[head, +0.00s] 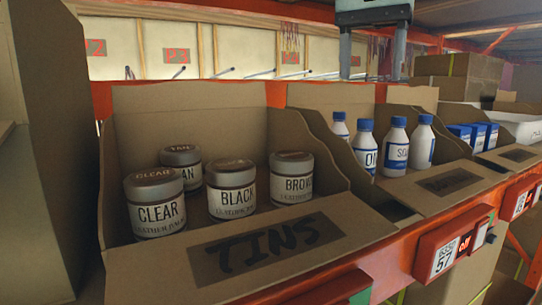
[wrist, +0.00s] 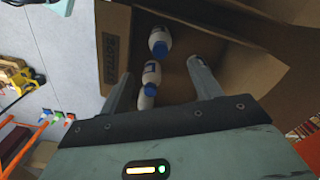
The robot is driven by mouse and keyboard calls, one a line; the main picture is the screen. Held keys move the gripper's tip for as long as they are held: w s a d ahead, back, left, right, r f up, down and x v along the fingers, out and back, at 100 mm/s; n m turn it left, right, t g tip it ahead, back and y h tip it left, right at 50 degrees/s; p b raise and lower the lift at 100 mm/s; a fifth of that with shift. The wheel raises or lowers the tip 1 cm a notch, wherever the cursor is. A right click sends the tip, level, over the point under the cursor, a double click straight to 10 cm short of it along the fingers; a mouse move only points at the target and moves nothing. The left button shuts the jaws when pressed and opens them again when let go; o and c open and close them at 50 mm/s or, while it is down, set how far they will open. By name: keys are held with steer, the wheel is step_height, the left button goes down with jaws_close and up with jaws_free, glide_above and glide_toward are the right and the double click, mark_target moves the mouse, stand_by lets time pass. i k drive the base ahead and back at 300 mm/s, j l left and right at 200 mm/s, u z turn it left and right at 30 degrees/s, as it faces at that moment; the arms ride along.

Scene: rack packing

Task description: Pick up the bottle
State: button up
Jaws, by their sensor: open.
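White bottles with blue caps stand upright in a cardboard box (head: 440,184) right of centre in the head view. They are a front bottle (head: 395,158), a right bottle (head: 421,147), a left bottle (head: 363,155) and a partly hidden one behind. My gripper (head: 371,74) is at the top of the head view, open and empty, fingers pointing down above the bottles. In the wrist view, white bottles (wrist: 159,37) show in the box beyond and between the open fingers, apart from them. Which one the task means cannot be told.
A box marked TINS (head: 190,262) holds several tins (head: 232,196) at left. Another box holds blue and white packs (head: 475,136) at right. Orange shelf beams (head: 425,235) run along the front. Cardboard walls separate the boxes.

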mark_target(422, 139)
steer(key=k, duration=1)
